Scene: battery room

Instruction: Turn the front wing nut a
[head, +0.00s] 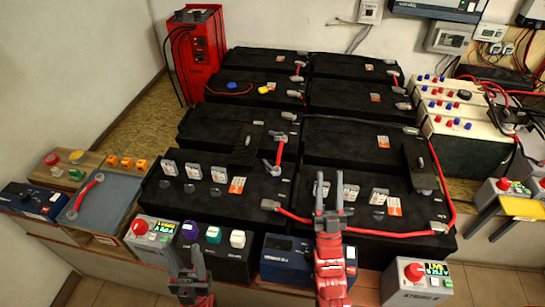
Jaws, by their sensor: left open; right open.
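My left gripper (185,256) is open and empty, pointing up at the bottom of the picture, in front of the black box with colored knobs. My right gripper (330,188) is open, its fingers over the front right black battery (343,218), partly hiding it and a small labelled part there. I cannot tell whether it touches anything. Small grey metal fittings sit on the batteries: one at the front left battery's right corner (270,205), one at the front right battery's corner (438,226). They are too small to tell which is wing nut a.
Red cables (440,180) run between the batteries. Grey boxes with red buttons stand at the front left (152,236) and front right (416,281). A blue box (290,258) sits between my grippers. A red charger (196,55) stands at the back left.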

